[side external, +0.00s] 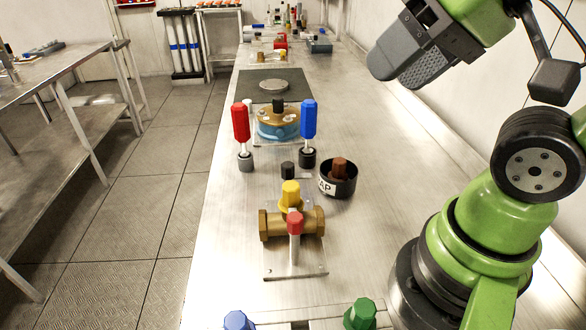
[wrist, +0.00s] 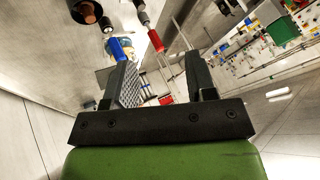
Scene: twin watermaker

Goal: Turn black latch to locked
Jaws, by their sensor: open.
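A round device (side external: 278,121) with a brass-coloured top and blue base sits mid-bench in the side view. A small black knob (side external: 278,104) stands on its top. It may be the black latch, but I cannot be sure, nor read its position. A short black cylinder (side external: 288,170) stands nearer the camera. My gripper (side external: 400,68) is in the air at the upper right of the side view, apart from these things. The wrist view shows its two fingers spread with nothing held between them (wrist: 163,72).
A black cup (side external: 338,180) with a brown knob is nearer. A brass valve (side external: 292,224) with yellow and red caps stands in front. Bare bench lies to the right.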

